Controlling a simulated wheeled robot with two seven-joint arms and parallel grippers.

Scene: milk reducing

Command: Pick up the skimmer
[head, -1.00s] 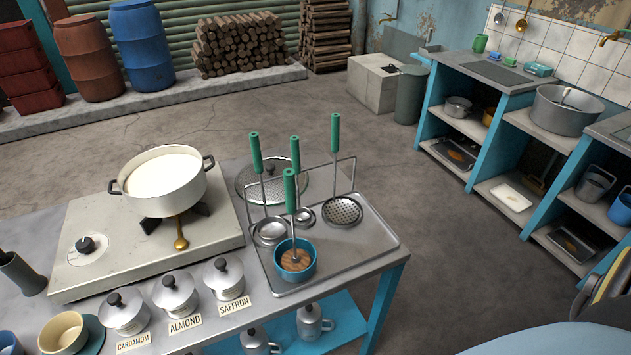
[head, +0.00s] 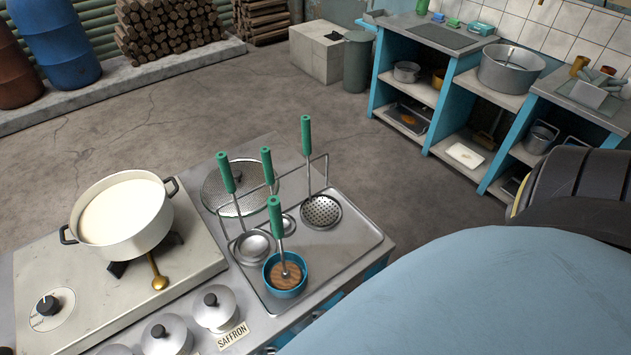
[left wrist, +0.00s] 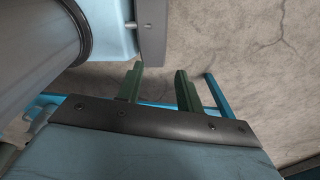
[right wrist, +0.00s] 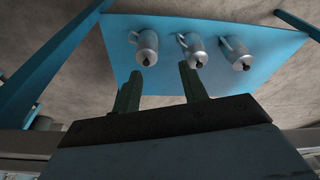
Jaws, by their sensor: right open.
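The skimmer (head: 321,211) is a round perforated steel disc with an upright green handle (head: 306,137). In the head view it stands at the far right of the utensil rack on a steel tray (head: 345,254). Other green-handled utensils stand beside it, including a ladle (head: 254,245) and one in a blue bowl (head: 286,291). My left gripper (left wrist: 158,76) shows only in its wrist view, fingers apart and empty. My right gripper (right wrist: 158,76) shows only in its wrist view, open and empty, with the lower shelf beyond it. Neither gripper appears near the skimmer.
A pot of milk (head: 124,217) sits on the stove (head: 120,300) to the left. A round mesh lid (head: 222,190) lies behind the rack. Lidded tins (head: 215,308) stand in front. Metal jugs (right wrist: 192,50) stand on the blue lower shelf (right wrist: 125,50). My own arm covers the lower right.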

